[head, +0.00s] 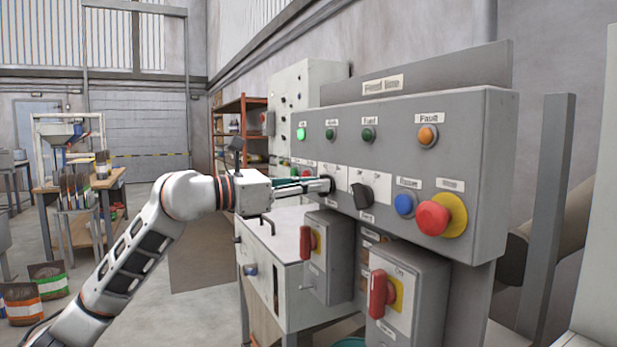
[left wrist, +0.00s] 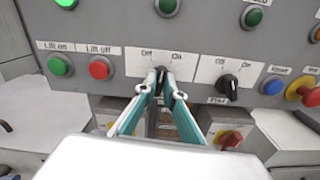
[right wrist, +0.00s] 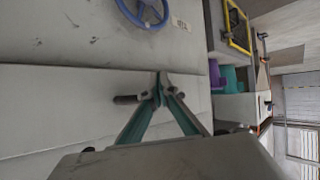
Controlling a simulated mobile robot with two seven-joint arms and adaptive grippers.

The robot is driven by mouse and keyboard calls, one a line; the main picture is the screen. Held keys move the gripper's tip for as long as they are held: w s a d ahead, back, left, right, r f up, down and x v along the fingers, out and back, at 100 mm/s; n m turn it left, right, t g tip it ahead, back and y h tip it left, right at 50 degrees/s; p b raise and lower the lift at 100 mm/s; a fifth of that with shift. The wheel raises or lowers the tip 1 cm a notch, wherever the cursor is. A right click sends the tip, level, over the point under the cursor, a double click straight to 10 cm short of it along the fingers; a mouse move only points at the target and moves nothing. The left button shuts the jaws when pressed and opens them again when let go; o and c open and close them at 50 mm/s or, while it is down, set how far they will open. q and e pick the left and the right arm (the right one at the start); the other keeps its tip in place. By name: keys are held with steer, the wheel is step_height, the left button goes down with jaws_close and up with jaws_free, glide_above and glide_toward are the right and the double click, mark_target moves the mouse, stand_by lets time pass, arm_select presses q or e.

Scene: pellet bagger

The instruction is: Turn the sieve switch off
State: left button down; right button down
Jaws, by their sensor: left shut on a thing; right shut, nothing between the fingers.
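My left gripper (head: 322,185) is at the grey control panel (head: 470,160), its fingers shut on a dark rotary knob (head: 329,185). In the left wrist view the fingertips (left wrist: 162,76) close around this knob, below a white plate (left wrist: 140,62) marked Off and On. The fingers hide most of the knob, so I cannot tell which way it points. A second black rotary knob (left wrist: 228,87) sits to its right, untouched; it also shows in the head view (head: 361,195). I cannot read which knob is labelled sieve. My right gripper (right wrist: 158,92) is shut and empty.
A red emergency button (head: 433,218) on yellow and a blue button (head: 404,204) are right of the knobs. Red-handled switch boxes (head: 408,300) jut out below. Green lamps (head: 368,135) are above. A blue wheel (right wrist: 140,8) shows in the right wrist view.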

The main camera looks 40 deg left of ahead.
arm_select(q)
steer(key=n+p, duration=0.5)
steer(key=n, duration=0.2)
steer(key=shift+a, duration=0.1)
arm_select(e)
steer(key=d, duration=0.1)
steer(key=s+d, duration=0.1)
steer(key=shift+s+d+f+h, duration=0.15)
steer(key=shift+d+f+h, duration=0.15)
steer(key=shift+d+h, duration=0.1)
steer(key=shift+f+g, duration=0.1)
steer(key=shift+g, duration=0.2)
steer(key=shift+a, duration=0.15)
arm_select(q)
steer(key=c, duration=2.1)
jaws_free()
steer(key=shift+c, duration=0.2)
arm_select(e)
steer(key=shift+r, duration=0.2)
arm_select(q)
steer(key=v, duration=1.2)
